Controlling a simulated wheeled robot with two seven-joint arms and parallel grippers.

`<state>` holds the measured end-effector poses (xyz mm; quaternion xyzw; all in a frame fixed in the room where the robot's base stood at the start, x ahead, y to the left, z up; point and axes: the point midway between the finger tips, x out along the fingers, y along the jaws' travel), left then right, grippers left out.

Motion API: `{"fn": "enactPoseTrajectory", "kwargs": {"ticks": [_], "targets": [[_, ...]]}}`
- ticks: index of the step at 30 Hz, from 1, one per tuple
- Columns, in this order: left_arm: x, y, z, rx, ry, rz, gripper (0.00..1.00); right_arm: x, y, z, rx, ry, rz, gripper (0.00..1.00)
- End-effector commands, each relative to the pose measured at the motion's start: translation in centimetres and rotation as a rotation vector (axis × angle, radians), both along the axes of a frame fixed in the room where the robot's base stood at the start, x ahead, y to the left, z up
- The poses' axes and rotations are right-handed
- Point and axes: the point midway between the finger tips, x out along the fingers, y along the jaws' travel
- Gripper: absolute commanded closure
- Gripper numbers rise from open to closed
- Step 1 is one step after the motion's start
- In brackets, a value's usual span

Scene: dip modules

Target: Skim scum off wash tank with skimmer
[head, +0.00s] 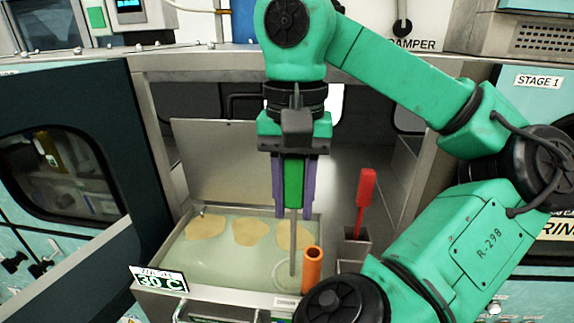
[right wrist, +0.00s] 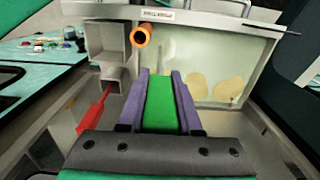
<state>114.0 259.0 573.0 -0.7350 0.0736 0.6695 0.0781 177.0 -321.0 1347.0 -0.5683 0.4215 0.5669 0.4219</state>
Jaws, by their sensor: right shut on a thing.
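The wash tank (head: 175,262) is an open metal tank of cloudy pale liquid. Three tan scum patches, left (head: 205,227), middle (head: 250,232) and right (head: 285,236), float in a row toward its back; two show in the right wrist view (right wrist: 198,84). My right gripper (head: 294,200) is shut on the green handle (head: 294,181) of the skimmer, above the tank's right part. A thin grey rod (head: 293,250) runs down from the handle in front of the right patch. A pale rounded shape shows near its lower end; whether it is the skimmer head is unclear.
An orange tube (head: 312,268) stands at the tank's right front. A red-handled tool (head: 366,188) stands in a metal holder (head: 354,247) right of the tank. A raised metal lid (head: 225,160) stands behind it. A 30 C sign (head: 160,280) sits at the front left.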

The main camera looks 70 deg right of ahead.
Motion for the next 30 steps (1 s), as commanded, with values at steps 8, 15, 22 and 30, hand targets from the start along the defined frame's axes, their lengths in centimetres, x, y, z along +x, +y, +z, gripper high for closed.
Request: {"fn": "enactPoseTrajectory", "kwargs": {"ticks": [8,15,22,30], "targets": [[0.0,0.0,0.3,0.0,0.0,0.0,0.7,0.4,-0.9,0.1,0.001,-0.001,0.0,1.0],[0.0,0.0,0.7,0.0,0.0,0.0,0.7,0.9,-2.7,0.1,0.0,-0.001,0.0,1.0],[0.0,0.0,0.9,0.0,0.001,0.0,0.7,1.4,-4.3,0.1,0.002,-0.002,0.0,1.0],[0.0,0.0,1.2,0.0,0.0,0.0,0.7,2.0,-6.3,0.1,0.001,-0.001,-0.001,1.0]]}}
